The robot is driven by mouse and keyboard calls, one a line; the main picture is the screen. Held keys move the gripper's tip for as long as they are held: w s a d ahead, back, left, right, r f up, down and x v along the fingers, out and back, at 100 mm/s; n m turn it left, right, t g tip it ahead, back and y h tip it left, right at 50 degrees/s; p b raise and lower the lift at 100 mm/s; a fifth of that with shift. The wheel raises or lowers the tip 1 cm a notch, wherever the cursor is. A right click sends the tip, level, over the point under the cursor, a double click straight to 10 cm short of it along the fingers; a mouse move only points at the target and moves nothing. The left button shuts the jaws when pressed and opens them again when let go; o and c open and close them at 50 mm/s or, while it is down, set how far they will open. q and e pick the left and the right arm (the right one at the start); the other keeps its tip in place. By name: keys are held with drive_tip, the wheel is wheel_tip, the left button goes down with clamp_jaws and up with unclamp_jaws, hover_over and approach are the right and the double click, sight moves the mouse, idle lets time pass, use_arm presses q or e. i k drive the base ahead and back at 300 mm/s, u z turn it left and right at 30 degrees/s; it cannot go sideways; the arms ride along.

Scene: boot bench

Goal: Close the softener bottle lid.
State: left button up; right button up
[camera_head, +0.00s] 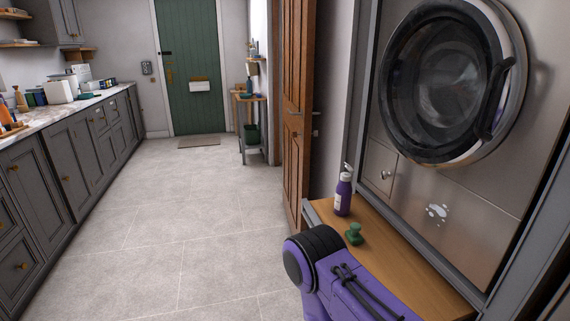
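A purple bottle (342,196) with a pale label stands upright at the far end of the wooden bench top, below the washing machine. Its white top (347,170) sticks up at a tilt above the neck. It looks like a raised lid, but it is too small to be sure. Neither of my grippers is in view. A purple and black arm link of mine rises in front of the bench's near part, apart from the bottle in the picture, and hides some of the bench.
A small green object (354,234) stands on the bench top (400,262), nearer than the bottle. The round-doored washing machine (447,80) rises behind the bench. A wooden door (298,115) stands left of the bench. The tiled floor (185,215) is clear.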

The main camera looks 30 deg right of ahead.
sight(348, 166)
drive_tip(key=u, duration=0.25)
drive_tip(key=i, duration=3.4)
drive_tip(key=z, duration=3.7)
